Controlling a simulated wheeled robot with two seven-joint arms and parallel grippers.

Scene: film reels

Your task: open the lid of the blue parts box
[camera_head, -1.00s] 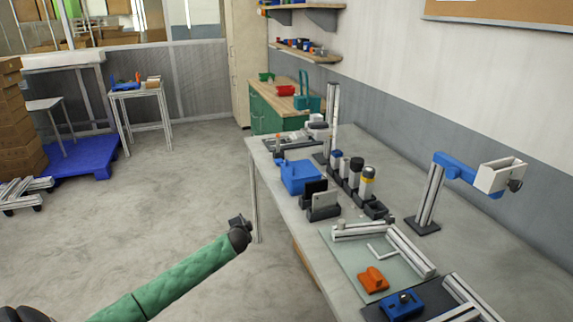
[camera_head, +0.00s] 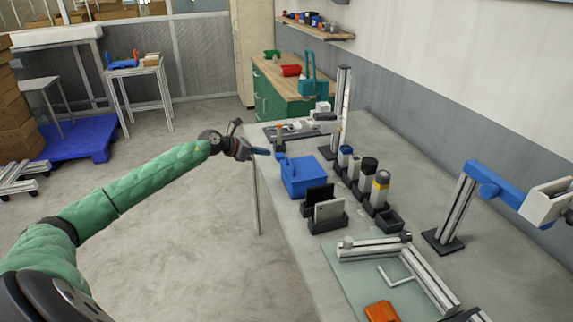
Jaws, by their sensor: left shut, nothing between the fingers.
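The blue parts box (camera_head: 303,176) stands on the grey workbench near its left edge, with its lid down as far as I can see. My left gripper (camera_head: 262,151) is at the left end of the bench, just left of the box and above the bench edge. Its fingers are shut and hold nothing. They appear apart from the box, though the exact gap is hard to judge. My right gripper is not in view.
A black holder with a dark and a grey plate (camera_head: 328,214) stands just in front of the box. Several bottles (camera_head: 380,188) stand to its right. A metal post (camera_head: 343,105) rises behind.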

